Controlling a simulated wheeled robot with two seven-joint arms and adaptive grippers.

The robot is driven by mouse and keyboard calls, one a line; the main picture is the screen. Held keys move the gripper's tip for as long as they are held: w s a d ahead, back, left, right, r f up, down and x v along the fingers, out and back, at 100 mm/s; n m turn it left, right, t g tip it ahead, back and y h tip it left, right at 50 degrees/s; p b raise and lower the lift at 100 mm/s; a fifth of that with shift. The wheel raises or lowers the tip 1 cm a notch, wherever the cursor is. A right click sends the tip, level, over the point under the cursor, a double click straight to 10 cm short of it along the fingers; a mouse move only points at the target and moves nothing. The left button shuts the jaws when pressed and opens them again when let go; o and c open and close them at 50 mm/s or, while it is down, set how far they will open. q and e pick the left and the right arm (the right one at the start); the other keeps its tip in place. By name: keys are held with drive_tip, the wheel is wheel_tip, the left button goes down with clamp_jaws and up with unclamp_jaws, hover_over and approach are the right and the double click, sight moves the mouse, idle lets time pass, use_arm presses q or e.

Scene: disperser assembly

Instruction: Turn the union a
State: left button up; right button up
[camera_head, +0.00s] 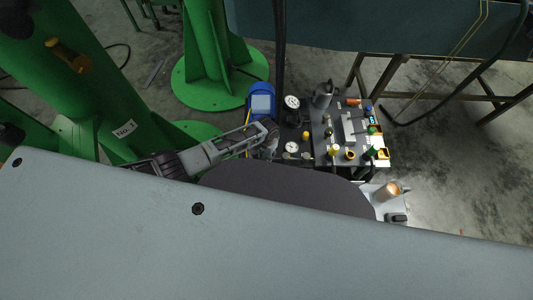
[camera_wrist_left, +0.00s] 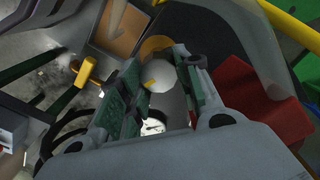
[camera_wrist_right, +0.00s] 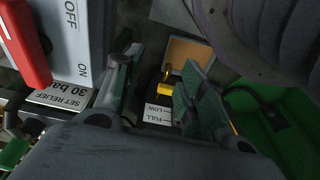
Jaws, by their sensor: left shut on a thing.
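My left gripper (camera_head: 268,137) reaches in from the left to the left edge of the dark workstation, beside the blue unit. In the left wrist view its two green-padded fingers (camera_wrist_left: 163,92) are shut on a pale grey round-ended part (camera_wrist_left: 162,78). I cannot tell from its visible surface whether this is union a; the fingers hide much of it. My right gripper shows only in the right wrist view, where its fingers (camera_wrist_right: 158,90) stand well apart with nothing seen held between them. A yellow handle (camera_wrist_right: 165,88) and a "FULL / LOW" label (camera_wrist_right: 157,112) show beyond the gap.
Green columns (camera_head: 208,50) rise at the left. A red handle (camera_wrist_right: 25,45) is close in the right wrist view.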

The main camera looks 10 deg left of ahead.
sight(266, 155)
use_arm(q)
drive_tip(key=shift+s+f+m+p, duration=0.15)
drive_tip(key=shift+m+p, duration=0.35)
drive_tip(key=shift+m, duration=0.8)
use_arm(e)
drive_tip(key=shift+s+d+f, duration=0.1)
drive_tip(key=shift+d+f, duration=0.05)
drive_tip(key=shift+f, duration=0.4)
drive_tip(key=shift+s+d+f, duration=0.15)
drive_tip(key=shift+d+f, duration=0.05)
drive_tip(key=shift+f, duration=0.4)
drive_tip(key=shift+s+d+f, duration=0.1)
drive_tip(key=shift+d+f, duration=0.05)
drive_tip(key=shift+f, duration=0.4)
use_arm(q)
drive_tip(key=o, duration=1)
use_arm(e)
drive_tip(key=shift+w+d, duration=0.1)
use_arm(q)
drive_tip(key=shift+r, duration=0.2)
drive_tip(key=shift+r, duration=5.9)
